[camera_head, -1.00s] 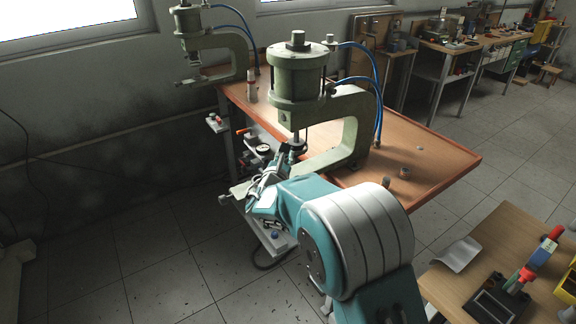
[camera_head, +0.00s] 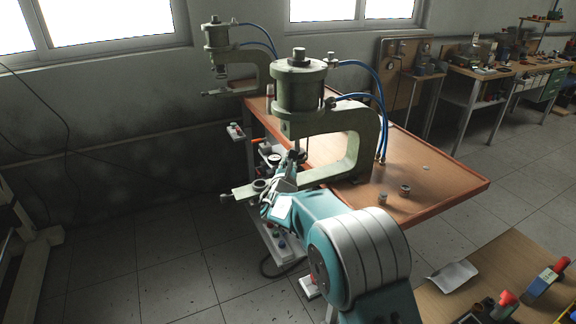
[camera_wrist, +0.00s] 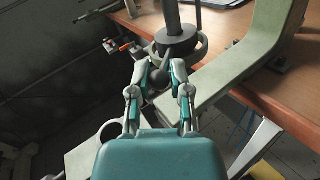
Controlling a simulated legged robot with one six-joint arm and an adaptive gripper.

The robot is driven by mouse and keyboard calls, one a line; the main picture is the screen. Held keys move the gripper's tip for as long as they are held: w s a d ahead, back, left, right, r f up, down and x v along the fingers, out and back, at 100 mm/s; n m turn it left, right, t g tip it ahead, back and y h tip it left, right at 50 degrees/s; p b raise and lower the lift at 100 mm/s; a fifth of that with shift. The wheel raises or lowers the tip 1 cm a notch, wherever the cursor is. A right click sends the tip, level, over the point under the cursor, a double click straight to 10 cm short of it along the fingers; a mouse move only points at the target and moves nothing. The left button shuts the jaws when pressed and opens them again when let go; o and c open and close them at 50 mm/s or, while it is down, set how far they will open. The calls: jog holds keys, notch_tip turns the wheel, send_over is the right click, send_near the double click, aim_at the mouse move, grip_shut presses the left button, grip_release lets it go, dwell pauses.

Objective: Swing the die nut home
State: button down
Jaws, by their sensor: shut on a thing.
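The near pneumatic press (camera_head: 300,90) is pale green, with a cylinder on top, a C-shaped frame and a vertical ram. In the wrist view a dark round collar, which looks like the die nut (camera_wrist: 176,38), sits around the ram's rod. A paler ring shows just beneath it. A short handle runs from there to a dark ball knob (camera_wrist: 159,78). My gripper (camera_wrist: 160,74) is shut on this knob, with one finger on each side. In the head view my gripper (camera_head: 284,172) is in the press opening, and my arm partly hides the collar and knob.
The press stands on an orange-brown bench (camera_head: 435,178). Two small cylindrical parts (camera_head: 383,198) lie on the bench at right. A second press (camera_head: 222,62) stands behind at left. A low table (camera_head: 500,285) is at lower right.

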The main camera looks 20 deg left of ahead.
jog(key=shift+w+r, duration=0.1)
jog(key=c, duration=0.6)
grip_release()
jog(key=shift+w, duration=0.1)
jog(key=shift+o, duration=0.2)
jog(key=v, duration=1.2)
jog(key=shift+f, duration=0.25)
jog(key=shift+d+r, duration=0.1)
